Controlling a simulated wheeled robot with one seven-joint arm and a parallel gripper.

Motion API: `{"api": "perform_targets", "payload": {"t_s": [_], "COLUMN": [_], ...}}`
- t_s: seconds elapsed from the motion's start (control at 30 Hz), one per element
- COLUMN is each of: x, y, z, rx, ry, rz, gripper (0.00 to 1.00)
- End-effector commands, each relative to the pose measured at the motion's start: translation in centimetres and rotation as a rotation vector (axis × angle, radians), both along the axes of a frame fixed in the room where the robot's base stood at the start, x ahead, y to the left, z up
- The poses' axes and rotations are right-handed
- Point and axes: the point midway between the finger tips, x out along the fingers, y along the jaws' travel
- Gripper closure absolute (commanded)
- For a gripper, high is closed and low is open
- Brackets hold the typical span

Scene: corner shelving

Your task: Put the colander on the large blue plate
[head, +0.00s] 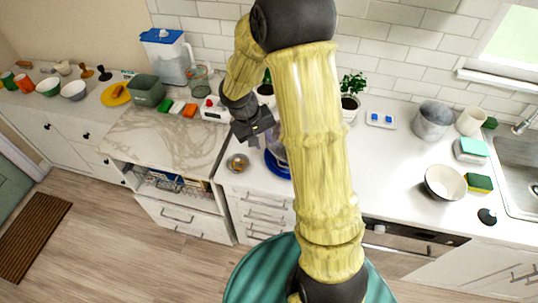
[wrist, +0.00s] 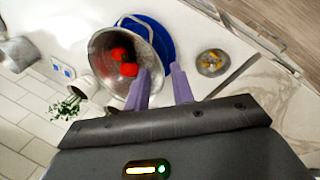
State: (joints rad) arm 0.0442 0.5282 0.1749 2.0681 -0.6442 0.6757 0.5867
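The colander (wrist: 103,62) is a round metal bowl with red items inside, seen in the wrist view. It overlaps the large blue plate (wrist: 163,40), whose rim shows beyond it. In the head view the blue plate (head: 275,168) shows partly beside my arm, with a sliver of the colander (head: 281,152) over it. My gripper (wrist: 160,72) has its two purple fingers apart at the colander's near rim, one over the bowl and one outside. I cannot tell whether the colander rests fully on the plate.
A small metal bowl (head: 238,162) with yellowish contents stands left of the plate; it also shows in the wrist view (wrist: 212,62). Potted plants (head: 350,95) stand behind. A white bowl (head: 445,183) and a pot (head: 433,121) are at right. Counter between plate and white bowl looks clear.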

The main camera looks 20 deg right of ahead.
Motion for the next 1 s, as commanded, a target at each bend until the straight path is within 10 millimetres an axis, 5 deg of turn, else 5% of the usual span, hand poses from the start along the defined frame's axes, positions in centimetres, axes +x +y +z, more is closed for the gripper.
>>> {"api": "perform_targets", "payload": {"t_s": [0.2, 0.47, 0.87, 1.0], "x": [-6.5, -12.5, -13.6, -13.6], "y": [1.2, 2.1, 2.1, 2.1], "z": [4.1, 6.9, 7.3, 5.9], "rx": [0.147, 0.280, 0.303, 0.303], "ry": [-0.059, -0.189, -0.224, -0.223], "rz": [0.000, -0.015, -0.020, -0.020], "gripper": [0.76, 0.76, 0.76, 0.76]}}
